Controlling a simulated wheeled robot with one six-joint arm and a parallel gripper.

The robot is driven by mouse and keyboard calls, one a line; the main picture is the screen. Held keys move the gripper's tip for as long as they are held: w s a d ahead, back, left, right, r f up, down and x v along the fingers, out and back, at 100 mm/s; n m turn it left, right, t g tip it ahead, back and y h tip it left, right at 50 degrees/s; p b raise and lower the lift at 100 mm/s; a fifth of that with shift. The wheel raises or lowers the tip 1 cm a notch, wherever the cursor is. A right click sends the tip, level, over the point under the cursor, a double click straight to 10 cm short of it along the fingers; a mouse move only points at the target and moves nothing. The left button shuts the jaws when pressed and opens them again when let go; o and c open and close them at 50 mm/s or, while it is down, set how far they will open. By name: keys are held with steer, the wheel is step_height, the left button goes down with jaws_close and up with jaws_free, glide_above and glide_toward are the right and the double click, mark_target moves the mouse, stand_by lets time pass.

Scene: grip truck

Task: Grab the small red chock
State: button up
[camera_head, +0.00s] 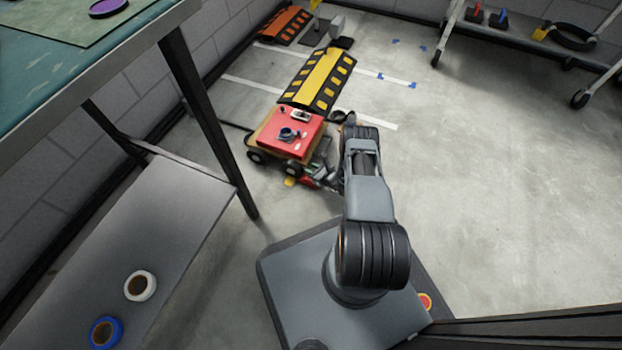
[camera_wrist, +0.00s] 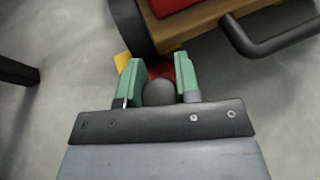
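The small red chock (camera_head: 307,182) is on the floor beside the front wheel of a low cart with a red top (camera_head: 272,132). In the wrist view the red chock (camera_wrist: 183,66) shows partly between and beyond my green fingertips. My gripper (camera_head: 319,176) is low by the cart's near right corner. In the wrist view my gripper (camera_wrist: 159,75) has its fingers apart, with a dark rounded part between them hiding some of the chock. I see no clear contact between fingers and chock.
A yellow block (camera_wrist: 122,61) lies left of the fingers, by the dark wheel. The cart's black handle (camera_wrist: 265,40) juts out at the upper right. A yellow-and-black ramp (camera_head: 320,78) lies behind the cart. A bench leg (camera_head: 210,120) stands at left. Floor at right is clear.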

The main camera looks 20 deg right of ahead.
jaws_close()
stand_by(0.4)
